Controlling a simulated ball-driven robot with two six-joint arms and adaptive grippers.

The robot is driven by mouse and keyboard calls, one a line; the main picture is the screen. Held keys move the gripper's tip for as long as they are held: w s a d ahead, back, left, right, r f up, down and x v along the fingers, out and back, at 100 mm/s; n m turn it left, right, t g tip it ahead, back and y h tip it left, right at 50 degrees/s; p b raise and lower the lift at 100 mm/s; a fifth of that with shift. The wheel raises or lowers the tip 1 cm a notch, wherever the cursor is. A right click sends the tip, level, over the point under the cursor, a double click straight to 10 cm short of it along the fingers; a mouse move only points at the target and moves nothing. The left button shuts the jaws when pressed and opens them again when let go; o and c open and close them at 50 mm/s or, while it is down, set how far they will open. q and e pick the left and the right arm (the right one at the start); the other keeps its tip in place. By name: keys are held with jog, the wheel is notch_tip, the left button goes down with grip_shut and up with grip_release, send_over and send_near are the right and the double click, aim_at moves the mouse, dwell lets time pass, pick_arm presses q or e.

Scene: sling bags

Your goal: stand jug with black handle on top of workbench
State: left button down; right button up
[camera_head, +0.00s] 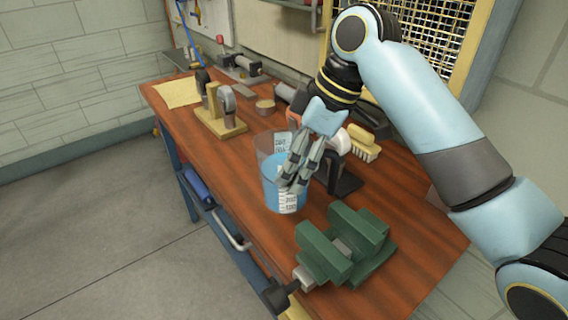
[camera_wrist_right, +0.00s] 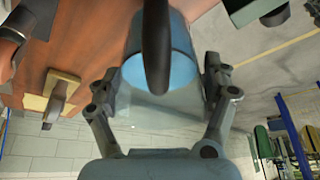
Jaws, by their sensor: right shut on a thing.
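The clear jug (camera_head: 270,178) with a white measuring scale and a blue lower part appears over the workbench (camera_head: 400,205) in the head view. I cannot tell whether its base touches the top. In the right wrist view, the jug (camera_wrist_right: 182,50) lies between the fingers, with its black handle (camera_wrist_right: 157,45) running in front of it. My right gripper (camera_head: 294,170) reaches down from the right and is shut on the jug. Its fingers cover part of the jug. My left gripper is out of view.
A green vise (camera_head: 345,245) stands at the bench's near end. A wooden block with tools (camera_head: 220,128) stands behind left. Bare wood shows left of the jug.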

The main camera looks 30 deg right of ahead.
aim_at(326, 149)
jog(key=shift+f, duration=2.95)
jog(key=shift+f, duration=0.1)
jog(key=o, duration=1.5)
jog(key=shift+o, duration=0.2)
jog(key=v, duration=1.2)
jog(key=shift+s, duration=0.1)
